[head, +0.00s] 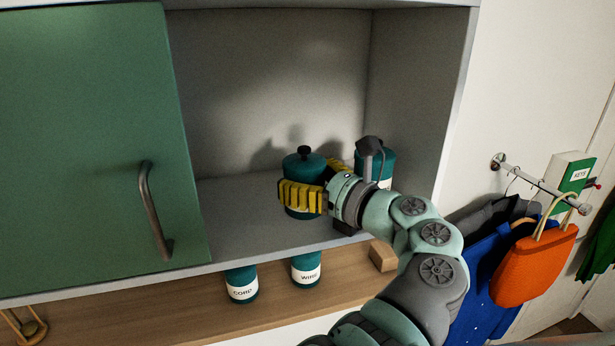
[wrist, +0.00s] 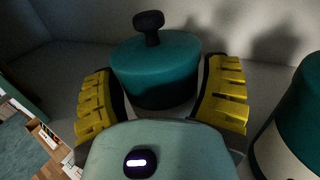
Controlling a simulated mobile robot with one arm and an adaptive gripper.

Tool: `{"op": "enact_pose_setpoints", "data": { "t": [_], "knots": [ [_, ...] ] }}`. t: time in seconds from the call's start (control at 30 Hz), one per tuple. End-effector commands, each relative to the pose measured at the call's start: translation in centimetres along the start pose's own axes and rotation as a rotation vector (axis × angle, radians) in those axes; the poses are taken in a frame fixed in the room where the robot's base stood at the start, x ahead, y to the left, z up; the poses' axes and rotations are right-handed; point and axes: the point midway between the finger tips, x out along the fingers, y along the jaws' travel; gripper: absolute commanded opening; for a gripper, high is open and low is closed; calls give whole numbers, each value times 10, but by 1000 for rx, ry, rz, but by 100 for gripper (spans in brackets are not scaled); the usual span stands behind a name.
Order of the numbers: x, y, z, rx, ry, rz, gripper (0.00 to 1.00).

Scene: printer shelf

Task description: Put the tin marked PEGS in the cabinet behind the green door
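A teal tin with a black knob (head: 304,165) is inside the cabinet, upright at or just above its floor. It also shows in the wrist view (wrist: 155,65). My gripper (head: 318,182) has its yellow fingers on either side of this tin. In the wrist view my gripper (wrist: 160,100) has the tin between its fingers; whether they press on it is unclear. The near finger covers the tin's front, so its label cannot be read. The green door (head: 85,140) stands open at the left, leaving the cabinet (head: 270,90) open.
A second teal tin (head: 386,160) stands at the right in the cabinet, partly behind my arm, its label unreadable. Tins marked CORE (head: 242,284) and WIRE (head: 306,268) stand on the wooden shelf below, near a wooden block (head: 383,256). The cabinet floor left of my gripper is clear.

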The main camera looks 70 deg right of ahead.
Motion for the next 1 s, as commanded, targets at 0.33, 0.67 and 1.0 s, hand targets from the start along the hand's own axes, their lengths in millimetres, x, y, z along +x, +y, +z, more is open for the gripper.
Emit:
{"op": "enact_pose_setpoints", "data": {
  "t": [0.33,0.67,1.0],
  "knots": [
    [0,0,1,-1,0,0,85],
    [-46,-1,-5,-1,1,-6,85],
    [-106,-1,0,0,0,-1,85]
  ]
}}
